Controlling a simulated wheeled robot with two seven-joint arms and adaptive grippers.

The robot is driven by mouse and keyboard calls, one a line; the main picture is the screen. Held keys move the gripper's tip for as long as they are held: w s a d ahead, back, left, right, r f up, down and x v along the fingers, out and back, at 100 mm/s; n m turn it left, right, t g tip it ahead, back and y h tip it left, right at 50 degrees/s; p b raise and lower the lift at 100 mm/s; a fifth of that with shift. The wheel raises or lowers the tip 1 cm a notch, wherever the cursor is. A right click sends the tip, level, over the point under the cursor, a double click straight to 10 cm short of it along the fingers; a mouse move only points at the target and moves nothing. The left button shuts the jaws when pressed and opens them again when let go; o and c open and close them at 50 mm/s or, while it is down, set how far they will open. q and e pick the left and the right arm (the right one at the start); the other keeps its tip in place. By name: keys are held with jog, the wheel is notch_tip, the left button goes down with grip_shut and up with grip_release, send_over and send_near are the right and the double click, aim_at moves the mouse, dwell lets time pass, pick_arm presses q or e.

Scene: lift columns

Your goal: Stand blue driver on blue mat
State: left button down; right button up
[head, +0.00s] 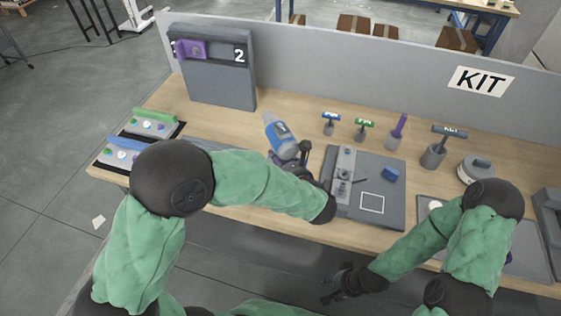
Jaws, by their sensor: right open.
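A blue and light-grey thing (281,135), which looks like the blue driver, is tilted at the middle left of the bench, directly beyond my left gripper (296,156). The dark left gripper overlaps its lower end; whether the fingers close on it is hidden. My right gripper (336,290) is open and empty, low in front of the bench edge.
A grey board (385,212) with a small blue block (390,174) lies mid-bench. Behind it stand small blue (330,118) and green (364,124) T-handles, a purple-handled tool (400,125) and a grey T-handle in a cup (434,155). A panel marked 2 (220,75) stands at back left.

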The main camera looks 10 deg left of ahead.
pick_arm(q)
jog(key=shift+r, duration=0.1)
jog(key=shift+c, duration=1.7)
grip_release()
jog(key=shift+f, duration=0.2)
jog(key=v, duration=1.2)
